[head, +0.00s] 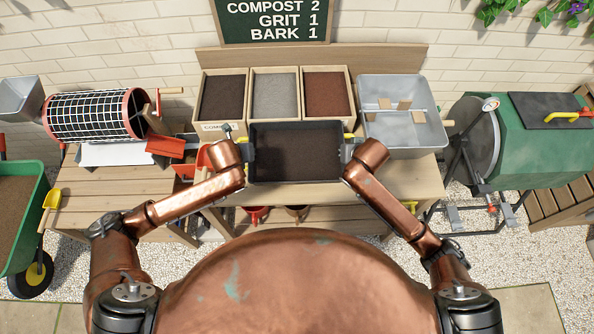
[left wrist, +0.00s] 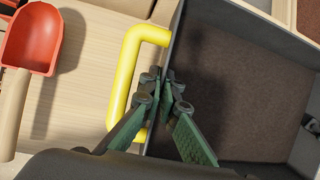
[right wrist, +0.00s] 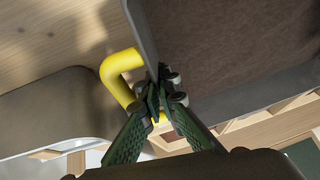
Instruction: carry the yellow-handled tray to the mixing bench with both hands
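The dark grey tray (head: 341,166) has yellow handles and holds a layer of dark brown material. In the head view it is level in front of me, over the front of the wooden bench (head: 405,178); I cannot tell whether it touches the wood. My left gripper (left wrist: 164,80) is closed on the tray's side wall beside the left yellow handle (left wrist: 126,62), one finger on each side of the wall. My right gripper (right wrist: 163,82) likewise pinches the opposite wall beside the right yellow handle (right wrist: 113,72). Which bench is the mixing bench is not marked.
Three wooden bins (head: 276,122) stand behind the tray. A grey metal tub (head: 430,135) is to its right, and a green drum (head: 535,150) beyond. A rotary sieve (head: 88,115) stands left, above a slatted bench (head: 80,200). A red scoop (left wrist: 34,38) lies left of the tray.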

